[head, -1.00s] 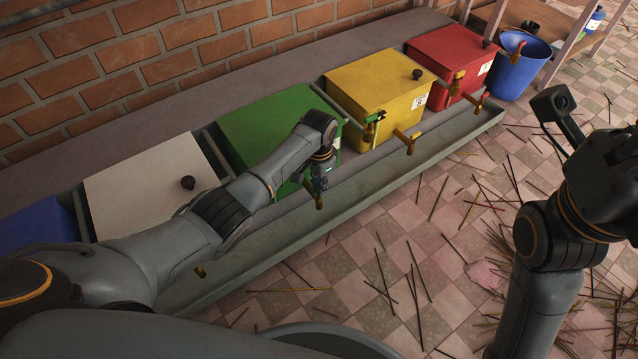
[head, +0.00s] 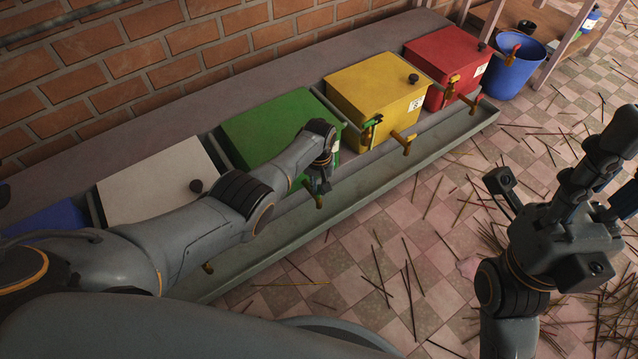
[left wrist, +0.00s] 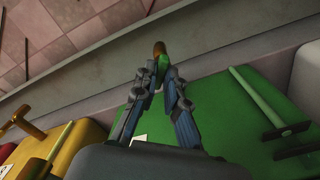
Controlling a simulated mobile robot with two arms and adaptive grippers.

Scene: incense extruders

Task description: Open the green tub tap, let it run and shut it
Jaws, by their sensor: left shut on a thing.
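The green tub (head: 268,128) stands in the row between the white and yellow tubs. Its brass tap (head: 319,202) points out over the grey trough, and its end also shows in the left wrist view (left wrist: 159,48). My left gripper (head: 319,186) is at this tap, in front of the tub. In the left wrist view its two fingers (left wrist: 158,84) are closed on the small green tap handle (left wrist: 162,70), which they mostly hide. I cannot see any flow from the spout. My right gripper (head: 606,186) is raised at the right edge, empty, with its fingers apart and partly cut off.
White (head: 150,185), yellow (head: 372,90) and red (head: 445,62) tubs stand in the same row, with blue at the far left. The grey trough (head: 440,140) runs in front. A blue bucket (head: 515,68) stands beyond it. Loose sticks lie on the tiled floor.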

